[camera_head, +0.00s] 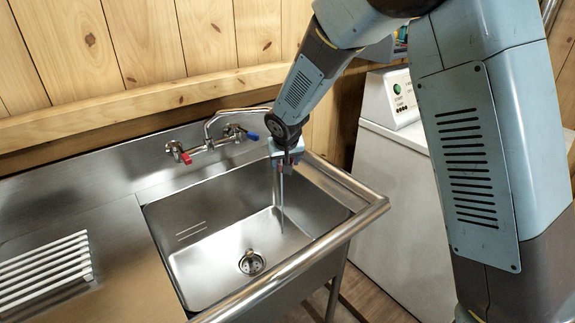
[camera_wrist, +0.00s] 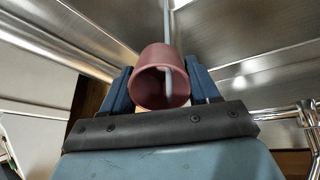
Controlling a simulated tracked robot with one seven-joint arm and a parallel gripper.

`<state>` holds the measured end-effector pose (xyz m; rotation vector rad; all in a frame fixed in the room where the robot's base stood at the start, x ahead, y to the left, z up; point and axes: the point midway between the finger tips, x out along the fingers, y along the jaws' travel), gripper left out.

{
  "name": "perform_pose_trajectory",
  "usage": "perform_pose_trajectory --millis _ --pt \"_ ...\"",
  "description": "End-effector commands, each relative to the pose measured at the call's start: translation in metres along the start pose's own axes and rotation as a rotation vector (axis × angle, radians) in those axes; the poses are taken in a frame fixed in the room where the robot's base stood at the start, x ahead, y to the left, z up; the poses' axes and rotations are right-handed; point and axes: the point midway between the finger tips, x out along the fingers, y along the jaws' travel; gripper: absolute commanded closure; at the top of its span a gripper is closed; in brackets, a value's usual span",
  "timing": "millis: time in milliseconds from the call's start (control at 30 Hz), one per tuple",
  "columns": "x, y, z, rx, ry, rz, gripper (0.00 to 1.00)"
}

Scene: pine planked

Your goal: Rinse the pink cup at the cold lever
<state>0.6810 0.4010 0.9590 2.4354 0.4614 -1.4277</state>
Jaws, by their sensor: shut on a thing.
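The pink cup (camera_wrist: 146,62) is between the two blue fingers of my gripper (camera_wrist: 160,70) in the wrist view, its open mouth facing the camera. In the head view my gripper (camera_head: 286,158) is over the right back part of the sink basin (camera_head: 205,225), and the cup is mostly hidden there. A thin pale stream (camera_head: 281,205), which looks like water, runs down below my gripper into the basin. It also shows at the cup in the wrist view (camera_wrist: 167,18). The blue lever (camera_head: 252,136) and red lever (camera_head: 185,158) sit on the wall tap (camera_head: 210,140).
A white slatted rack (camera_head: 45,270) lies on the steel drainboard (camera_head: 110,225) at left. The basin's raised rim (camera_head: 340,235) runs along the front right. A white machine (camera_head: 395,180) stands right of the sink. The drain (camera_head: 252,262) area is clear.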

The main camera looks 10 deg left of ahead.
Motion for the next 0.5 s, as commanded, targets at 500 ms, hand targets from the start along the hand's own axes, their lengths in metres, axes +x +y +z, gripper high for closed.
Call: perform_pose_trajectory --millis 500 --pt "0.0002 0.0097 0.0017 0.001 -0.001 0.001 0.68"
